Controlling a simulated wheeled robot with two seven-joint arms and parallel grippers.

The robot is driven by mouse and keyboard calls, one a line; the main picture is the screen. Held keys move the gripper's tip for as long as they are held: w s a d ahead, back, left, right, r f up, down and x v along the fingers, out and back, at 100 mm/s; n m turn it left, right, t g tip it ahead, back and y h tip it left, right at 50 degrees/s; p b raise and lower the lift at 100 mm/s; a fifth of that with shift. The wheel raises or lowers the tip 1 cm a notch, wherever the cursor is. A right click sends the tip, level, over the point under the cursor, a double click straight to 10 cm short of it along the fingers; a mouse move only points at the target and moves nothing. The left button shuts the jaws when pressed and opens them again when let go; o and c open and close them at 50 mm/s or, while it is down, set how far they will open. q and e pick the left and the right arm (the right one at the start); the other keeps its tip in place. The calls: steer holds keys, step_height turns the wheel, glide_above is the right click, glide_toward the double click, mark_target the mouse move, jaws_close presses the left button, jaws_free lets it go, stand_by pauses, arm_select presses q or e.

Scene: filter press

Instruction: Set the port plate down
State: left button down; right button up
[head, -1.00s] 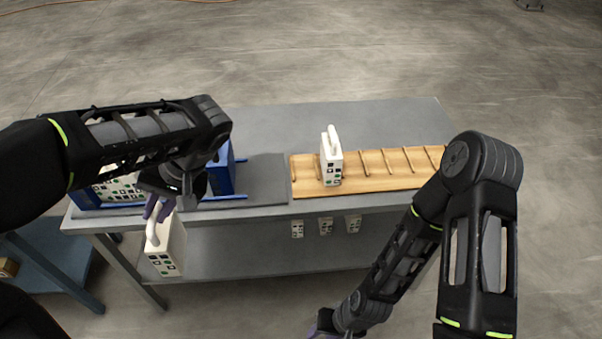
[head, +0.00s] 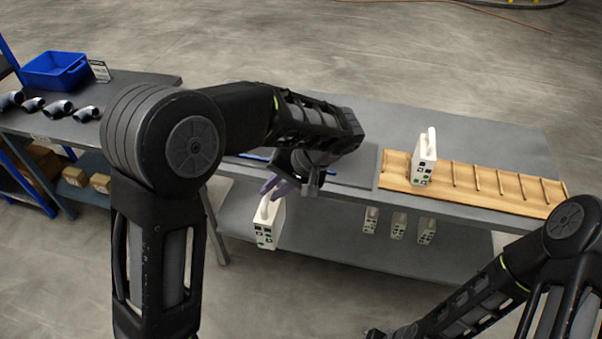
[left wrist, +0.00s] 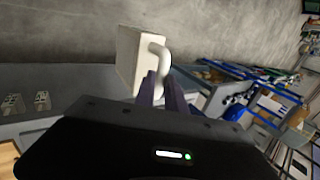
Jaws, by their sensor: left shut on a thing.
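My left gripper (head: 272,188) is shut on the curved handle of a white port plate (head: 267,228) with dark and green marks on its face. The plate hangs upright in front of the grey table's front edge. In the left wrist view the purple fingertips (left wrist: 157,88) close around the handle, and the white plate (left wrist: 130,58) shows beyond them. A similar white plate (head: 424,163) stands on a wooden slotted rack (head: 485,180). My right arm reaches down at the lower right; its fingers are out of frame.
A second table at left holds a blue bin (head: 55,70) and dark pipe elbows (head: 58,108). Rack slots right of the standing plate are empty.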

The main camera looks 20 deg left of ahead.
mark_target(282, 222)
arm_select(q)
steer(key=f, duration=0.4)
steer(key=w+f, duration=0.1)
steer(key=f, duration=0.3)
steer(key=d+f+b, duration=0.1)
steer(key=f, duration=0.4)
steer(key=shift+w+f, duration=0.1)
steer(key=shift+w, duration=0.15)
steer(key=shift+s+f, duration=0.1)
steer(key=shift+f, duration=0.4)
steer(key=shift+d, duration=0.1)
